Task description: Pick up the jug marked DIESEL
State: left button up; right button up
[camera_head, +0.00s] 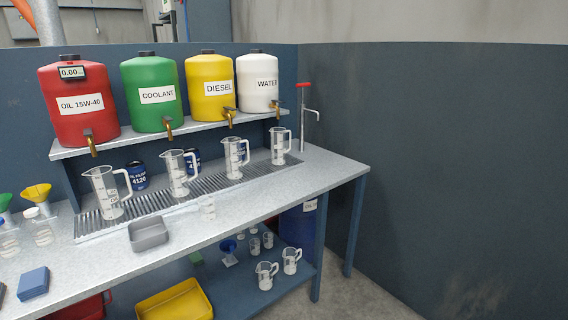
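Several clear measuring jugs with handles stand upright on a ribbed drip grate (190,192) on the workbench. One jug (235,160) stands below the yellow tank (210,75) labelled DIESEL. The other jugs stand below the red tank (105,176), the green tank (178,175) and the white tank (280,148). The jugs carry small dark markings that are too small to read, so I cannot tell which one is marked DIESEL. Two more jugs (266,276) (291,261) stand on the lower shelf. Neither of my grippers is in view.
The tanks' brass taps (229,115) overhang the grate. Blue cans (136,176) stand behind the jugs. A red-handled pump (304,115) is at the bench's right end. The front strip is partly clear.

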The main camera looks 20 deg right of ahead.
aim_at(234, 164)
jog(key=z, duration=0.05)
jog(key=k, duration=0.25)
jog(key=z, duration=1.4)
jog(key=i, duration=1.7)
jog(key=u, duration=0.3)
